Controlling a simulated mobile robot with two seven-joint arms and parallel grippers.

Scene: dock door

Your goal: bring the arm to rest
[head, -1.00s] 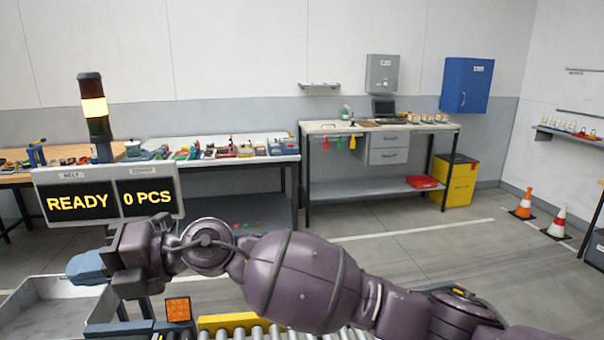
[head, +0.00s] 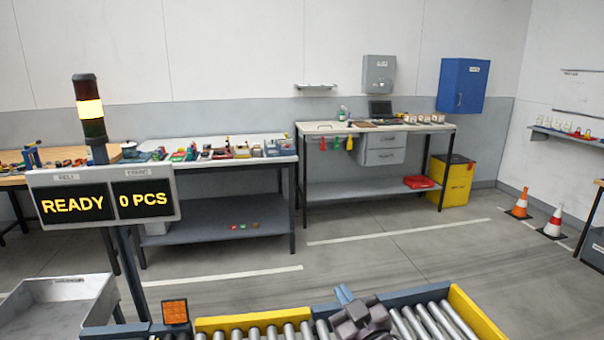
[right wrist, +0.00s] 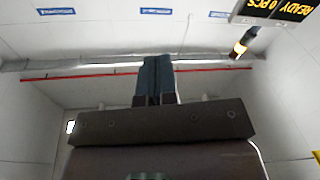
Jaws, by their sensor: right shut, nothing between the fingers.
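My right gripper (head: 343,294) shows at the bottom of the head view, in front of the roller conveyor. Its blue-grey fingers point up and are together, with nothing between them. Only the gripper and a bit of dark purple wrist show; the rest of the arm is out of the picture. In the right wrist view the closed fingers (right wrist: 155,80) point up toward the ceiling. My left gripper is not in view.
The roller conveyor (head: 429,319) with yellow side guards runs along the bottom. A grey metal tray (head: 60,292) stands at lower left, beside the post of a display (head: 104,195) reading READY, 0 PCS. Workbenches (head: 385,187) stand along the back wall. Open floor lies between.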

